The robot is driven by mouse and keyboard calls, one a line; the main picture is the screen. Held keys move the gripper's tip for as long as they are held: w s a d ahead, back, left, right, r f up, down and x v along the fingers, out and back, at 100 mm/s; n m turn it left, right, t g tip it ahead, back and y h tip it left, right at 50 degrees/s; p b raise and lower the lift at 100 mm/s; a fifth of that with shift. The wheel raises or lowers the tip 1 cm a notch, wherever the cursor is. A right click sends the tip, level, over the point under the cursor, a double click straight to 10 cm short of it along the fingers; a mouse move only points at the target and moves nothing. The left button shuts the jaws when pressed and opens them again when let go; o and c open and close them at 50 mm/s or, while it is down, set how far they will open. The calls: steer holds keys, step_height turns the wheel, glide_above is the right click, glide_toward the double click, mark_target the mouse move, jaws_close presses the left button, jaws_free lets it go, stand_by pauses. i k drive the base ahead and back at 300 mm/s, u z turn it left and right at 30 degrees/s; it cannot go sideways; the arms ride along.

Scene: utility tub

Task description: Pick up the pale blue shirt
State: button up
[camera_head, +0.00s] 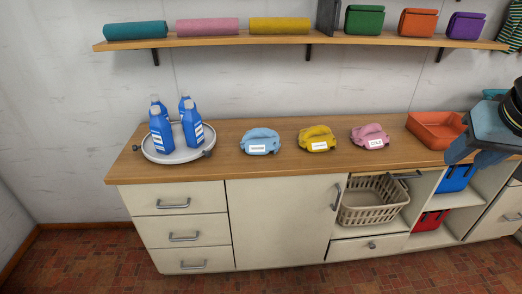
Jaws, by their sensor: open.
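I see nothing that is clearly a pale blue shirt. A pale blue bundle-like thing (262,136) with a white label lies on the wooden counter, left of a similar yellow one (317,134) and a pink one (370,133); I cannot tell whether it is cloth. My gripper (466,157) is at the right edge, open, with blue-grey fingers pointing down and left. It is above the counter's right part, in front of an orange tub (432,127), and well away from the pale blue thing. It partly hides the counter there.
A round tray (177,157) with blue bottles (160,131) stands at the counter's left. A shelf (235,41) above holds rolls and coloured pouches. A beige basket (372,206) sits below the counter (240,168). A striped garment (512,28) hangs at top right.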

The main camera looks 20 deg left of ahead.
mark_target(262, 140)
steer(key=u, duration=0.6)
steer(key=i, duration=1.15)
steer(key=u, duration=0.55)
